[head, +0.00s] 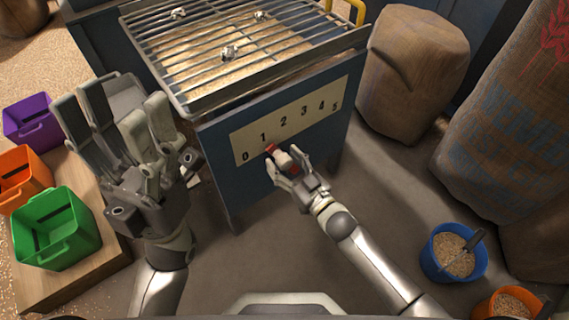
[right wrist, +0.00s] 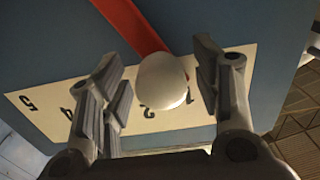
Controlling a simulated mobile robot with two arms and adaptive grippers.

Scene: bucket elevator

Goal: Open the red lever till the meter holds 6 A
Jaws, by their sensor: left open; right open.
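The red lever (head: 270,149) is on the front of the blue hopper box, by a pale scale plate (head: 303,113) marked 0 to 5. In the head view its red part shows just below the 1. The red bar (right wrist: 140,28) and its white knob (right wrist: 163,82) show in the right wrist view. My right gripper (head: 287,165) is open, its fingers on either side of the knob with a small gap at each side. My left gripper (head: 115,122) is open and empty, left of the hopper. I see no ampere meter in either view.
A metal grate (head: 240,50) covers grain on the hopper. Purple (head: 32,123), orange (head: 22,178) and green (head: 55,228) bins stand at left. Sacks (head: 413,70) stand at right. A blue bucket (head: 453,252) of grain and an orange bucket (head: 508,303) are at lower right.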

